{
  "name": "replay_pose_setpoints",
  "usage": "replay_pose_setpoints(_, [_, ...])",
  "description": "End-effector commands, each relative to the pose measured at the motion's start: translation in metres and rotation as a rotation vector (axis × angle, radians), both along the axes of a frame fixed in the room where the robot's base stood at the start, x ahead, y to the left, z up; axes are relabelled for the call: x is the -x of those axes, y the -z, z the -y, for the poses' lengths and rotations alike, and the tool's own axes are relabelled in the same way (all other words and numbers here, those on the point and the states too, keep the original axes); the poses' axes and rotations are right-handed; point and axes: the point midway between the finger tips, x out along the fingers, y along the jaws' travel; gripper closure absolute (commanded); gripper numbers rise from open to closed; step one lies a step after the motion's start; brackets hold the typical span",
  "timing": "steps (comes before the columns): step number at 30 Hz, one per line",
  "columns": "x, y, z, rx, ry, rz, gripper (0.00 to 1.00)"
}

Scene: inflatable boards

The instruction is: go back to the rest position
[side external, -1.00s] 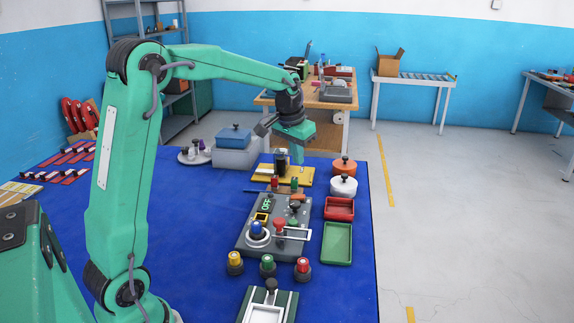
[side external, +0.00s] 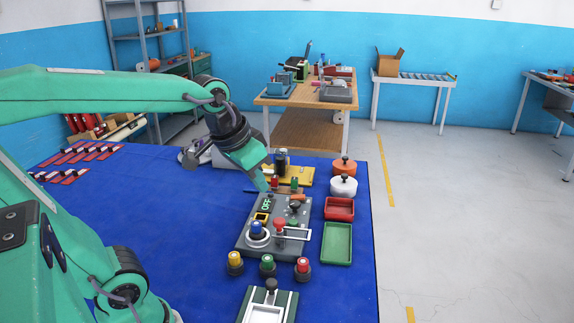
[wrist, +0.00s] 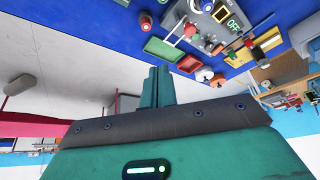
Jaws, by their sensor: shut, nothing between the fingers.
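The panel carries an OFF display, a blue knob, a red button and a lever. In the wrist view part of the panel (wrist: 222,22) shows at the top.
A red tray (side external: 340,208), a green tray (side external: 337,243), a white lidded pot (side external: 343,186) and an orange pot (side external: 344,166) line the right edge of the blue table (side external: 170,230). A yellow board (side external: 298,177) lies beyond the panel. The table's left middle is clear.

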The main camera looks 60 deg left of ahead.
Motion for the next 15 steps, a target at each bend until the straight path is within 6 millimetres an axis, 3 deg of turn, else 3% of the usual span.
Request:
replay_pose_setpoints(7, [0.044, 0.014, 0.016, 0.006, 0.035, 0.045, 1.0])
replay_pose_setpoints(15, [0.064, 0.025, 0.023, 0.012, 0.05, 0.063, 1.0])
